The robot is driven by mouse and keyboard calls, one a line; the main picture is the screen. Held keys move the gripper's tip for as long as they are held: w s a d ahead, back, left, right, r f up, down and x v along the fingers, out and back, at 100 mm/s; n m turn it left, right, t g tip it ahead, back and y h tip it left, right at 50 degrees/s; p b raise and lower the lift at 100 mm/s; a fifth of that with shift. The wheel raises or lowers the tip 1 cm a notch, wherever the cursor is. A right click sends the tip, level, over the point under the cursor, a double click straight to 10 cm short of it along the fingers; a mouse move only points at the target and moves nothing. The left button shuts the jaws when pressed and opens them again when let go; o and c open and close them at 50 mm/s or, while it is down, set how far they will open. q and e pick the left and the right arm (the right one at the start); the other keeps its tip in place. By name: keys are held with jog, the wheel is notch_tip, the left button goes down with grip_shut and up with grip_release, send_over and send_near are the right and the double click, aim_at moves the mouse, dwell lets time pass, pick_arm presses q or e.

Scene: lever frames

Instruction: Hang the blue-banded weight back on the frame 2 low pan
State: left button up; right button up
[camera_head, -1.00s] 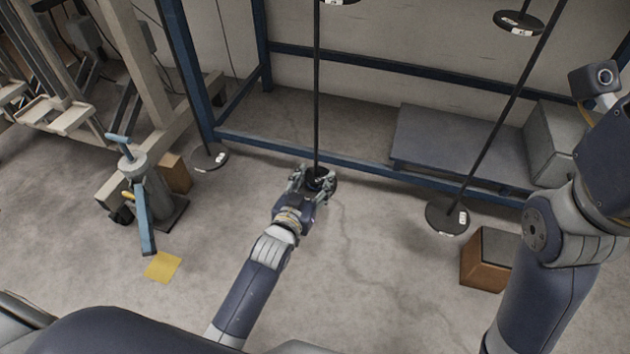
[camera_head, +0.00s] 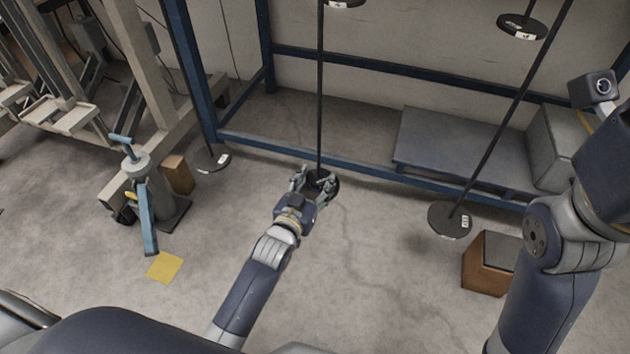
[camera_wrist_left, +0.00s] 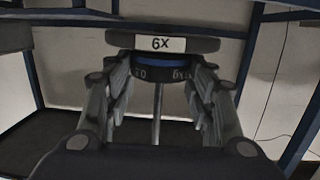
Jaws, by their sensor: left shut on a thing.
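In the left wrist view, a dark weight with a blue band (camera_wrist_left: 150,58) is between the fingers of my left gripper (camera_wrist_left: 158,78). It sits right under a dark round pan (camera_wrist_left: 205,45) with a white "6X" label; I cannot tell whether they touch. In the head view my left gripper (camera_head: 317,184) is shut at the foot of a thin black rod (camera_head: 320,90), beside a dark disc (camera_head: 331,188). The fingers mostly hide the weight there. My right arm is at the right edge; its fingers are out of view.
Other low pans hang on the left (camera_head: 213,160) and right (camera_head: 449,220). A blue frame beam (camera_head: 260,143) runs behind my left gripper. A brown box (camera_head: 487,264) stands at right, a blue-handled jack (camera_head: 150,190) at left. A yellow sheet (camera_head: 164,267) lies on open floor.

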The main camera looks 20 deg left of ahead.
dwell(0.4)
pick_arm(q)
jog(key=o, duration=1.2)
jog(key=shift+o, duration=0.6)
jog(key=shift+f, duration=0.1)
jog(key=shift+f, duration=0.2)
jog(key=shift+s+r, duration=0.15)
